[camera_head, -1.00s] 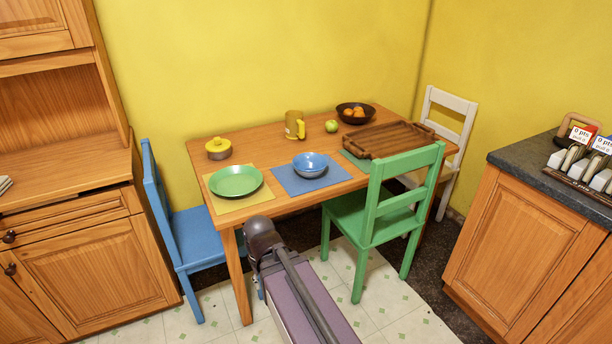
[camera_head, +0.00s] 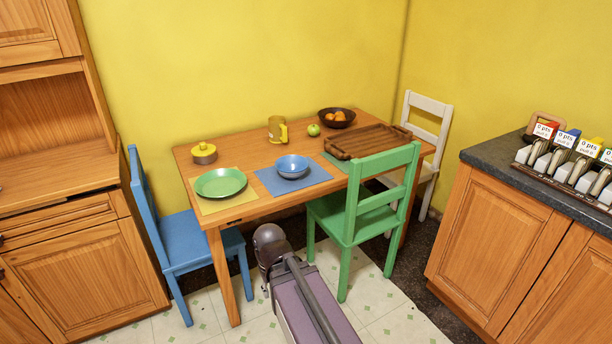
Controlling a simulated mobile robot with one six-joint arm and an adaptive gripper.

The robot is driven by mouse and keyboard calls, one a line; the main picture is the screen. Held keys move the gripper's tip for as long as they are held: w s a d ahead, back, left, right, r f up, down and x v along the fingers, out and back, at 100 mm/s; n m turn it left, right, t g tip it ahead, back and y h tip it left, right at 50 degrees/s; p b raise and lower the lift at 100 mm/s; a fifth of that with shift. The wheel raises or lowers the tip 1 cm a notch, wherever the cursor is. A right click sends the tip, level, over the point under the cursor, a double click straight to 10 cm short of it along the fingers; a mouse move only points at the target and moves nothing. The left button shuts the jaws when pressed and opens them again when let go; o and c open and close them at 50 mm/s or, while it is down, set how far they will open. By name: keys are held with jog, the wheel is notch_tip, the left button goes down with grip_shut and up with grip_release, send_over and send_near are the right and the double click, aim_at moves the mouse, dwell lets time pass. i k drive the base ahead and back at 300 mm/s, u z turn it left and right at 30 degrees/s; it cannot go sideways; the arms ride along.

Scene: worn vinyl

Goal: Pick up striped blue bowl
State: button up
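The striped blue bowl (camera_head: 292,167) stands upright on a blue placemat (camera_head: 318,174) near the front edge of the wooden table (camera_head: 248,150). Its stripes are hard to make out at this size. Part of my arm (camera_head: 268,238) shows low in the picture, in front of the table and below the bowl, apart from it. My gripper cannot be made out in this view.
A green plate (camera_head: 221,183) lies left of the bowl. A yellow lidded pot (camera_head: 203,153), yellow mug (camera_head: 278,130), green apple (camera_head: 314,130), fruit bowl (camera_head: 337,118) and wooden tray (camera_head: 366,140) share the table. A green chair (camera_head: 348,228) and blue chair (camera_head: 180,242) flank my arm.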

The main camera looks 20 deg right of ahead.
aim_at(292, 167)
jog(key=z, duration=0.4)
jog(key=k, duration=1.1)
jog(key=z, duration=1)
jog(key=i, duration=1.25)
jog(key=u, duration=0.35)
jog(key=i, duration=0.8)
jog(key=u, duration=0.15)
